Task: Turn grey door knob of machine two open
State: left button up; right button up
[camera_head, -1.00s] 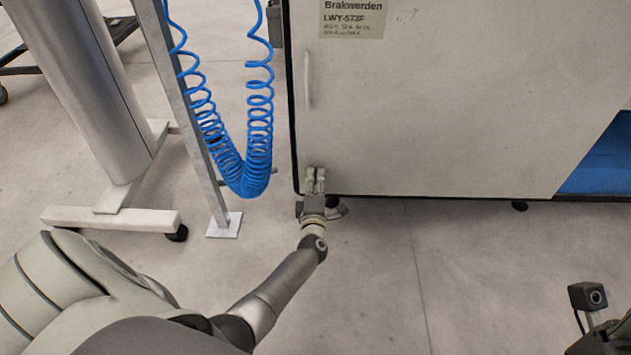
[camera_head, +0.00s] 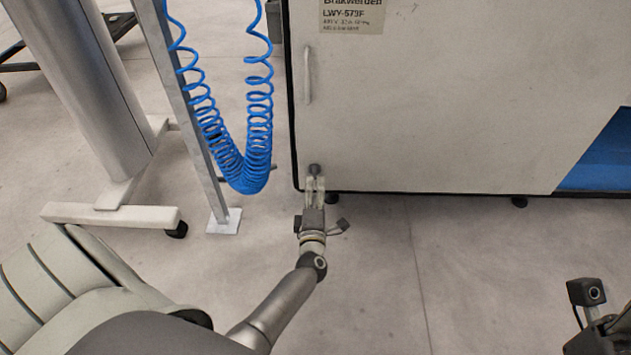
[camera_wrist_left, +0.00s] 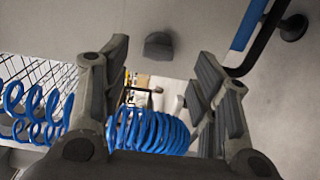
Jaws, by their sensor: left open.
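The machine (camera_head: 440,110) is a pale cabinet with a flat door and a label at its top left. The grey door knob (camera_head: 314,170) sits near the door's lower left corner. In the left wrist view the knob (camera_wrist_left: 158,46) is a dark grey block, beyond the fingers and between them, towards the top. My left gripper (camera_head: 315,184) is open and empty, with its fingertips just short of the knob in the head view. In the left wrist view its two fingers (camera_wrist_left: 160,70) stand wide apart. I cannot tell whether the knob is turned.
A blue coiled hose (camera_head: 245,165) hangs by a metal post (camera_head: 195,110) left of the machine. A vertical handle (camera_head: 307,75) is on the door above the knob. A wheeled stand (camera_head: 110,215) is at the left. The floor in front is clear.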

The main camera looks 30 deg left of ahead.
pick_arm(q)
jog(key=v, duration=0.6)
jog(key=shift+d, duration=0.15)
jog(key=shift+s, duration=0.1)
